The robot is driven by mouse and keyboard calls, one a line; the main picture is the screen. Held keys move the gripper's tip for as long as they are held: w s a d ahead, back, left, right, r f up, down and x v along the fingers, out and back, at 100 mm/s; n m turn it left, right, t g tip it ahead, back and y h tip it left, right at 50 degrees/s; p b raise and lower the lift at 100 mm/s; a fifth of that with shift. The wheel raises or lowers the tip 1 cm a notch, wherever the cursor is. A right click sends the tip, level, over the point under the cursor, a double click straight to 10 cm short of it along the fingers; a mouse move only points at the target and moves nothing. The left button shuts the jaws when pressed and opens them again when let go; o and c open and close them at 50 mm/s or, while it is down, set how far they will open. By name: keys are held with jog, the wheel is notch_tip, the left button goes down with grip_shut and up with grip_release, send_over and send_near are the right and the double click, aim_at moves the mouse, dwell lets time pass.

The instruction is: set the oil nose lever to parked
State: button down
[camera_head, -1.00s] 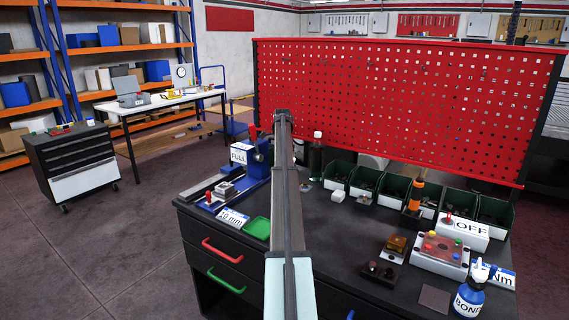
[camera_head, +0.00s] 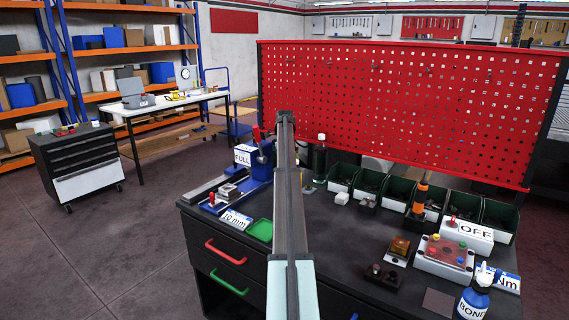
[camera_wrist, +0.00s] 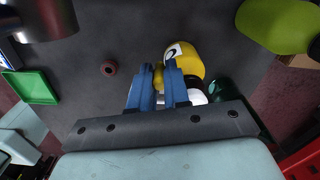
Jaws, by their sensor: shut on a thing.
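In the wrist view my gripper (camera_wrist: 160,85) has two blue fingers close together, shut on a small yellow part (camera_wrist: 158,72). This seems to be the oil nose lever, though the fingers cover much of it. A larger yellow rounded body (camera_wrist: 185,58) with a dark mark on a pale patch sits beside and beyond the fingers. Black and white parts show below it, partly hidden by the right finger. In the head view my arm hides the gripper and the yellow parts, so the lever's setting cannot be read.
A dark green bottle (camera_head: 319,160) stands right of my arm. A green tray (camera_head: 260,230) and the blue device with the FULL sign (camera_head: 243,155) are left. Green bins (camera_head: 398,190) line the back under the red pegboard (camera_head: 400,100). A yellow-green object (camera_wrist: 275,24) shows in the wrist view.

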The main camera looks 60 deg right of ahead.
jog(key=shift+s+f, duration=0.15)
jog(key=shift+f, duration=0.2)
jog(key=c, duration=1.1)
grip_release()
jog(key=shift+d+r, duration=0.1)
jog(key=shift+d+r, duration=0.15)
jog(key=shift+r, duration=0.15)
notch_tip(320, 180, up, 14)
jog(key=shift+a, duration=0.4)
jog(key=shift+f, duration=0.15)
